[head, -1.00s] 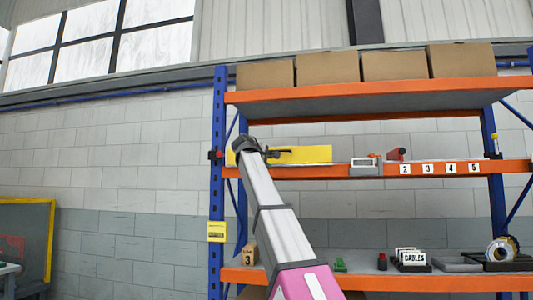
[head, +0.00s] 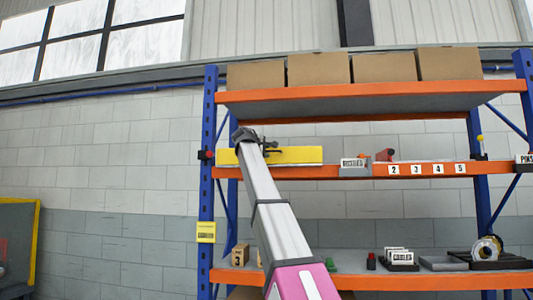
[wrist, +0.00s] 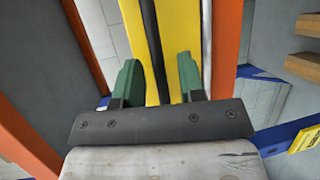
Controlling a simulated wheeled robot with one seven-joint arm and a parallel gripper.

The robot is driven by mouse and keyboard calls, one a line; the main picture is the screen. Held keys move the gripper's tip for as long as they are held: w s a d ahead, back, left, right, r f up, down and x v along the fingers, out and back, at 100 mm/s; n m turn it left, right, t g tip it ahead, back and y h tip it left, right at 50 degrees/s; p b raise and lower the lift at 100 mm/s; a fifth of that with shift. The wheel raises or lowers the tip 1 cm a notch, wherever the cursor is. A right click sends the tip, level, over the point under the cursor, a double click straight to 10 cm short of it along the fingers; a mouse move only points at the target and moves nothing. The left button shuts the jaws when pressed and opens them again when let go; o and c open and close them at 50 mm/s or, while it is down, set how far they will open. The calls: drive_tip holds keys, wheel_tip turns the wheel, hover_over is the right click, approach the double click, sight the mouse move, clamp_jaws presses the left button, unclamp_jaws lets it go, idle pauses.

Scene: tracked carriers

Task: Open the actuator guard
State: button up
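A long yellow panel (head: 297,155), which I take to be the actuator guard, stands on the left of the middle orange shelf. Dark fittings (head: 270,147) show in front of it. My gripper (head: 243,136) is at its left part in the head view, and my arm hides some of the panel. In the wrist view the two green fingers of my gripper (wrist: 160,80) are spread apart. The yellow panel (wrist: 182,30) with a dark strip runs behind and between them. I see nothing clamped, and contact cannot be told.
The blue and orange rack (head: 208,190) has an upright just left of my gripper. Cardboard boxes (head: 320,69) fill the top shelf. A grey bin (head: 354,167) and a red item (head: 385,155) stand right of the panel.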

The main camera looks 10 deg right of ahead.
drive_tip(key=shift+w+d+f, duration=0.1)
drive_tip(key=shift+w+d, duration=0.3)
clamp_jaws()
